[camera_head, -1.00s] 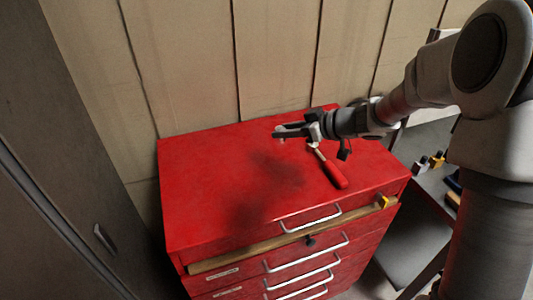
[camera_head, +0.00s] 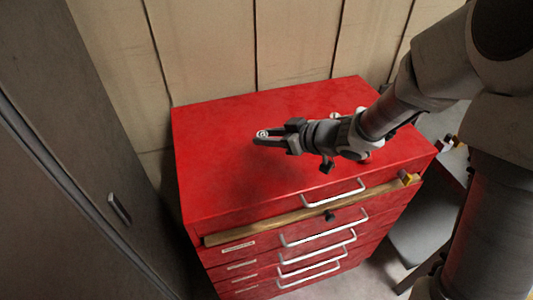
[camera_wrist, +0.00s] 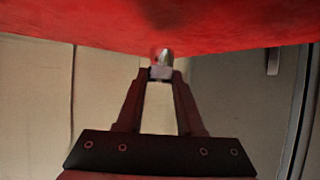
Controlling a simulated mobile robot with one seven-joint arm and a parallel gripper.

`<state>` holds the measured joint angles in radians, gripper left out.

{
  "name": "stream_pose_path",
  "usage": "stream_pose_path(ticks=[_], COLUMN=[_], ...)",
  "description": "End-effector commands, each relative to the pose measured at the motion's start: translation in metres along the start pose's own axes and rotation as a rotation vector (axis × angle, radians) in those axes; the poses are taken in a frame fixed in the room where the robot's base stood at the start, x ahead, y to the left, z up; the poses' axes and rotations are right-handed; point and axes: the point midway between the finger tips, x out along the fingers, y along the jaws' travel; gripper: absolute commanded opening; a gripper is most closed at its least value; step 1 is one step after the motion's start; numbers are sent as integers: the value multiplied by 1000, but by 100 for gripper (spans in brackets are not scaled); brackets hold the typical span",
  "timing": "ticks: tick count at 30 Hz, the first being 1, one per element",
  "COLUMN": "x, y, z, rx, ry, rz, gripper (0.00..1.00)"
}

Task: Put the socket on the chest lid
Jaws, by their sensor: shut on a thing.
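The red chest lid (camera_head: 225,160) is a broad flat top in the head view. It fills the upper part of the wrist view (camera_wrist: 80,22). My gripper (camera_head: 268,137) is over the left-middle part of the lid, fingers pointing left. It is shut on a small shiny metal socket (camera_head: 262,133) at the fingertips. The wrist view shows the socket (camera_wrist: 162,70) between the tips of my gripper (camera_wrist: 160,75), close to the lid surface. I cannot tell whether the socket touches the lid.
A wooden strip (camera_head: 290,218) runs along the chest's front, with a yellow piece (camera_head: 410,179) at its right end. Silver drawer handles (camera_head: 325,234) are below. A panelled wall (camera_head: 295,50) stands behind, a grey cabinet (camera_head: 60,110) at left. The lid's left side is bare.

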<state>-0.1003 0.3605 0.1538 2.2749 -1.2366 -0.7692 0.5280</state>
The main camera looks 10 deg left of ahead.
Motion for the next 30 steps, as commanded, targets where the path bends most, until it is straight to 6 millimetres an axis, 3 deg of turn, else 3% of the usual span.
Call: stream_pose_path(ticks=[12, 25, 26, 30], x=[21, 24, 24, 23], y=[-9, -8, -8, -8], z=[38, 43, 43, 42], rx=[1, 0, 0, 0], ry=[-2, 0, 0, 0], rz=[-1, 1, 1, 1], gripper=[0, 0, 40, 65])
